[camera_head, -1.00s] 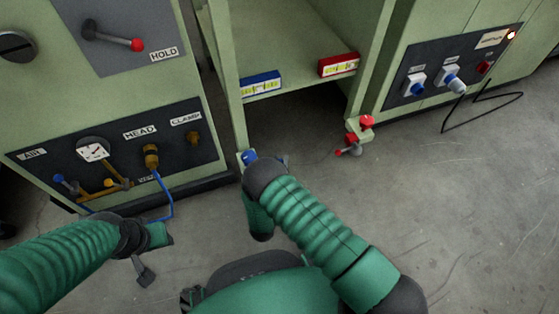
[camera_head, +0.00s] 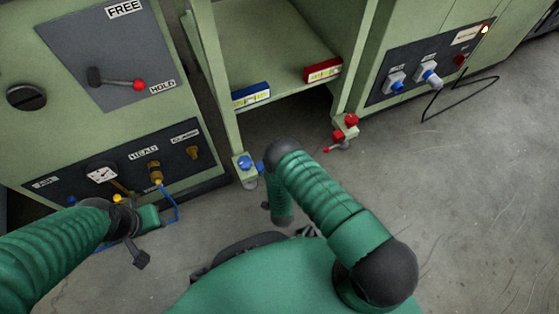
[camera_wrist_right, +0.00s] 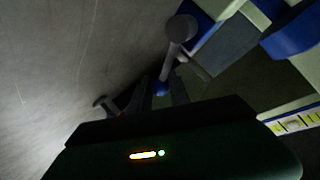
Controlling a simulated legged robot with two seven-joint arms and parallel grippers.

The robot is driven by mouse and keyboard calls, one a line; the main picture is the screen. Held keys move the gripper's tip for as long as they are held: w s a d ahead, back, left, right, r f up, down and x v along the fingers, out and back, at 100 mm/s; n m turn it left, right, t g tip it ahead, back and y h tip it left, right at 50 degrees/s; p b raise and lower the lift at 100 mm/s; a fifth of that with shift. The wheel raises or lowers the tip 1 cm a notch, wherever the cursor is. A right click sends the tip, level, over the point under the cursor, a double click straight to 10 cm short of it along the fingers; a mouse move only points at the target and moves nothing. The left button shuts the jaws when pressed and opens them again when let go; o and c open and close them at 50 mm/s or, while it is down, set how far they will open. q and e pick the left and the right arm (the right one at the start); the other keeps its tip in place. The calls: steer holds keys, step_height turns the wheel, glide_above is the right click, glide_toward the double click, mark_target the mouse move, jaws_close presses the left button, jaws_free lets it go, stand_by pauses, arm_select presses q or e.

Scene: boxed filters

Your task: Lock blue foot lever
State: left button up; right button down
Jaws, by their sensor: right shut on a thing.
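The blue-marked foot (camera_head: 244,162) is at the bottom of the left leg of the green rack in the head view. My right gripper (camera_wrist_right: 162,97) is shut on this tip, low near the floor. In the head view my right arm hides that gripper. My left gripper (camera_head: 140,240) hangs before the left panel, away from the foot; I cannot tell whether its fingers are open.
A red foot lever (camera_head: 340,140) is on the rack's right leg. A blue box (camera_head: 250,95) and a red box (camera_head: 322,70) lie on the shelf. A gauge panel (camera_head: 120,172) with a blue hose is close to my left arm. The floor at right (camera_head: 470,180) is mostly clear.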

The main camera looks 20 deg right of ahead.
steer(key=shift+d+f+m+g+y+p, duration=0.15)
steer(key=shift+f+m+y+p, duration=0.3)
steer(key=shift+f+m, duration=0.1)
steer(key=shift+d+f+m+g+y+p, duration=0.15)
steer(key=shift+f+m+y+p, duration=0.15)
steer(key=shift+f+m+y, duration=0.2)
steer(key=shift+f, duration=0.1)
steer(key=c, duration=1.2)
jaws_free()
